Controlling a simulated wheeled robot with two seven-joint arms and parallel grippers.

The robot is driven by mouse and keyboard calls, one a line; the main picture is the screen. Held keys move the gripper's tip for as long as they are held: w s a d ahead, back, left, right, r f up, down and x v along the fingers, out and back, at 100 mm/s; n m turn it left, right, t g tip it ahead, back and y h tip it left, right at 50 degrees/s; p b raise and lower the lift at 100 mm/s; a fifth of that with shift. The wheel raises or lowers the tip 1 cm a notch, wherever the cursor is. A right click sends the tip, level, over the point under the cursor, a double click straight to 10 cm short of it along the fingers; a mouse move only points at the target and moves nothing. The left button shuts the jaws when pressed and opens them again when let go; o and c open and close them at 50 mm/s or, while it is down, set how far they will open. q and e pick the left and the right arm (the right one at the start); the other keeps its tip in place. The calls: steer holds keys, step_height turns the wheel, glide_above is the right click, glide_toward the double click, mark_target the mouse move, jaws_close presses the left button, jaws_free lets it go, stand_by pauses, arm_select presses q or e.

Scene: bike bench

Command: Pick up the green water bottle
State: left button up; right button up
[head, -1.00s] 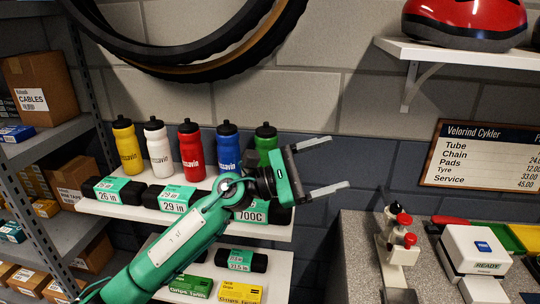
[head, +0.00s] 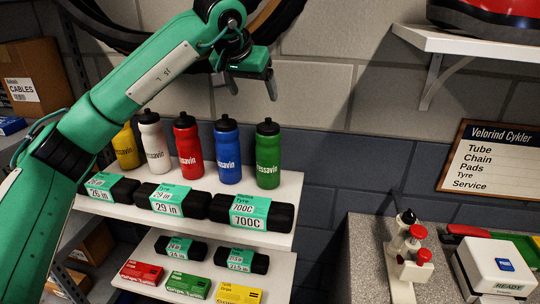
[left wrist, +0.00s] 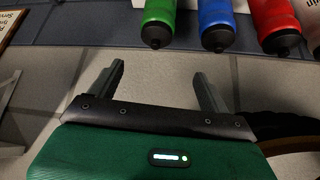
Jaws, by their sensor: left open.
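The green water bottle (head: 268,155) with a black cap stands upright at the right end of the row on the upper white shelf. It also shows at the top of the left wrist view (left wrist: 158,22), upside down in the picture. My left gripper (head: 252,88) is above the bottles in the head view, apart from them. Its two fingers (left wrist: 157,85) are spread with nothing between them. The blue bottle (head: 227,152) stands close on the green bottle's left. My right gripper is not in view.
Red (head: 188,148), white (head: 154,143) and yellow (head: 125,148) bottles continue the row. A bike tyre (head: 285,15) hangs above. A bench (head: 365,255) with tools stands at the right.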

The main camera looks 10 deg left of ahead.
mark_target(268, 119)
arm_select(q)
steer(key=p+x, duration=0.2)
steer(key=x, duration=0.6)
steer(key=shift+w+d+f+p, duration=0.2)
steer(key=shift+w+f+p, duration=0.05)
steer(key=shift+f+p, duration=0.1)
steer(key=x, duration=0.1)
steer(key=p+x, duration=0.2)
steer(key=x, duration=0.1)
steer(key=shift+w+d, duration=0.1)
steer(key=shift+d, duration=0.25)
steer(key=shift+w+f, duration=0.1)
steer(key=shift+f, duration=0.1)
steer(key=c, duration=1.3)
